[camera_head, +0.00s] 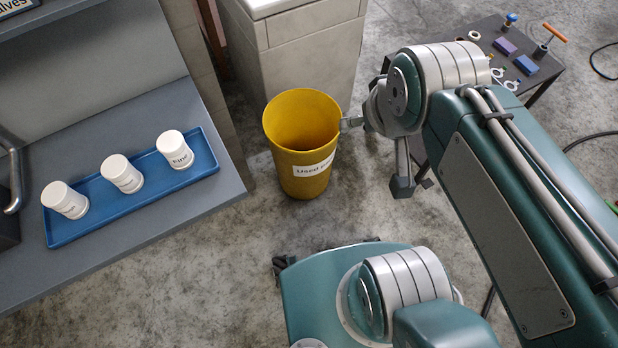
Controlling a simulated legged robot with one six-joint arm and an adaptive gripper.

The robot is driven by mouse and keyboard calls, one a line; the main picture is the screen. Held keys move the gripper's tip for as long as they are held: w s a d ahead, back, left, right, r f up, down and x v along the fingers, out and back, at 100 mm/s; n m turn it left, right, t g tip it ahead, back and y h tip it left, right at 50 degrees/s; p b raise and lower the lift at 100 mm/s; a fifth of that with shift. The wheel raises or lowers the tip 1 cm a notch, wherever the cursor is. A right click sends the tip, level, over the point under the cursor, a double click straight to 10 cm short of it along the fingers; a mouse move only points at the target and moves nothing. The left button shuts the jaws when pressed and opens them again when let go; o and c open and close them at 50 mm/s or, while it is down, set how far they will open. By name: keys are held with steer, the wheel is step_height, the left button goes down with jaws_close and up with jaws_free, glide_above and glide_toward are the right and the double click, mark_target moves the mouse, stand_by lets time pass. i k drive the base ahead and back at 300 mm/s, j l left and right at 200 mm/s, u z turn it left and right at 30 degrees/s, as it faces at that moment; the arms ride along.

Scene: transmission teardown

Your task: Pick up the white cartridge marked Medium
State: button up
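Three white cartridges stand in a row on a blue tray (207,150) on the grey counter at the left. The right cartridge (175,150) reads "Fine". The middle cartridge (122,174) and the left cartridge (65,200) carry small dark print too small to read surely, so I cannot confirm which is Medium. My gripper (374,155) is open and empty, its fingers spread apart. It is right of the yellow bin, well to the right of the tray, with one finger close to the bin's rim.
A yellow bin (302,135) labelled "USED..." stands on the floor between the counter (150,222) and my gripper. A pale cabinet (308,45) is behind it. A dark table (525,45) with small tools and coloured blocks is at the top right. Hoses lie on the floor at right.

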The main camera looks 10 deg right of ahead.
mark_target(117, 169)
steer(key=k, duration=0.9)
steer(key=u, duration=0.35)
steer(key=j+u, duration=0.15)
steer(key=u, duration=0.25)
steer(key=j+u, duration=0.1)
steer(key=u, duration=0.25)
steer(key=k+j, duration=0.05)
